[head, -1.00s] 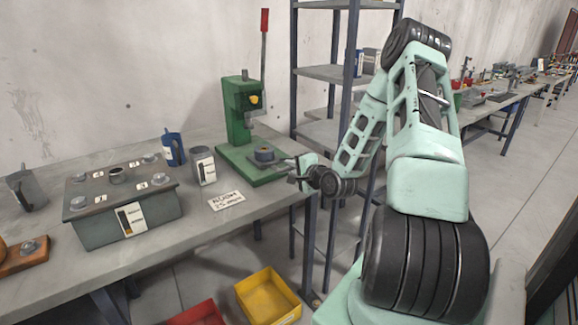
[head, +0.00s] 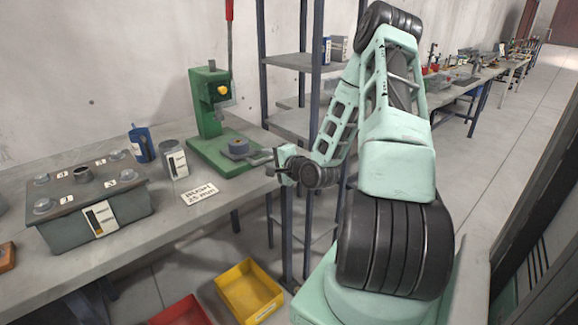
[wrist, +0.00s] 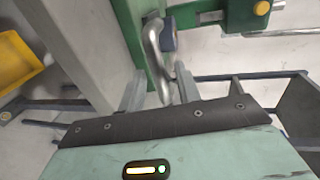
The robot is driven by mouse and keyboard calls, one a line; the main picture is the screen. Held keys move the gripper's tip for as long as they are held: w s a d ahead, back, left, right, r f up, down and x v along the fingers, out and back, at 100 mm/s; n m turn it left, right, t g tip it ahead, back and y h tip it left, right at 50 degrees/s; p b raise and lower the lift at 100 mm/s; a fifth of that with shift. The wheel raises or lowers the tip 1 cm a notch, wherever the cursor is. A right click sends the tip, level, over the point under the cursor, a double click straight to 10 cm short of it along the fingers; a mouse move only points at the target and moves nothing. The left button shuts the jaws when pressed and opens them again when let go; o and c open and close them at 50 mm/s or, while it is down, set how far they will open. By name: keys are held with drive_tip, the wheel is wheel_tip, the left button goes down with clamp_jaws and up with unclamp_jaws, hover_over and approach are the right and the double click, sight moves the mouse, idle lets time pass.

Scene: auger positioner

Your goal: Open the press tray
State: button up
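The green press (head: 212,110) stands on the bench, with a grey round piece (head: 238,147) on its base. A short grey part shows between the base's right side and my gripper (head: 272,166) in the head view. In the wrist view a curved silver handle (wrist: 153,50) stands out from the green press (wrist: 158,75). My gripper (wrist: 160,92) has its fingers apart, one on each side of the handle's lower end. The right finger is very close to the handle; a gap shows at the left finger. The tray itself cannot be made out clearly.
On the bench are a grey box with knobs (head: 95,205), a grey mug (head: 173,158), a blue container (head: 142,144) and a label card (head: 199,193). Yellow (head: 249,292) and red (head: 181,312) bins are below.

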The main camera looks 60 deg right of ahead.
drive_tip(key=p+v, duration=0.9)
drive_tip(key=v, duration=0.7)
drive_tip(key=w+a+r+n+g+y, duration=0.1)
drive_tip(key=w+a+n+g+y, duration=0.25)
drive_tip(key=w+a+n, duration=0.35)
drive_tip(key=w+a+n+g+y, duration=0.2)
drive_tip(key=w+a+n+g, duration=0.2)
drive_tip(key=a+n, duration=0.4)
drive_tip(key=s+a+r+n+g, duration=0.1)
drive_tip(key=a+r+n+g, duration=0.15)
drive_tip(key=a, duration=0.45)
drive_tip(key=s+a+r+n+g, duration=0.1)
drive_tip(key=s+a+r+n, duration=0.15)
drive_tip(key=a, duration=0.55)
drive_tip(key=s+a+r+n+g, duration=0.2)
drive_tip(key=s+a+r+n, duration=0.2)
drive_tip(key=s+a, duration=0.3)
drive_tip(key=s+a+r+n+g+h+b, duration=0.1)
drive_tip(key=s+a+r+n+g, duration=0.1)
drive_tip(key=s+a+r+n, duration=0.2)
drive_tip(key=s+a, duration=0.3)
drive_tip(key=s, duration=0.3)
drive_tip(key=shift+s+r, duration=0.25)
drive_tip(key=shift+r, duration=0.1)
